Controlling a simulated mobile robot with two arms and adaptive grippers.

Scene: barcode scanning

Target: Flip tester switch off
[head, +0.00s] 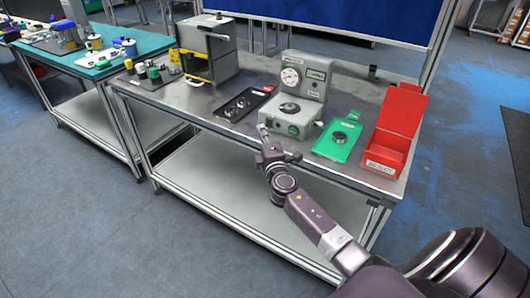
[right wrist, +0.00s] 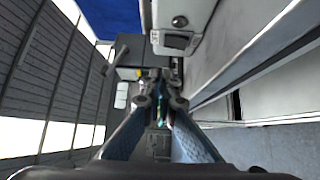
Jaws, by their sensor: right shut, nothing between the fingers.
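The grey tester (head: 303,79) stands on the workbench, with a round dial and a label on its upright back. A dark round part sits on the tester's base (head: 292,110), and a green round spot shows on the base's front. My right gripper (head: 264,133) is at the bench's front edge, just left of the tester's base, shut and empty. Its fingers (right wrist: 161,92) also show shut in the right wrist view. Contact with the tester cannot be told. My left gripper is not in view.
A black tray (head: 239,108) with small parts lies left of the tester. A yellow-edged grey enclosure (head: 207,52) stands further left.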

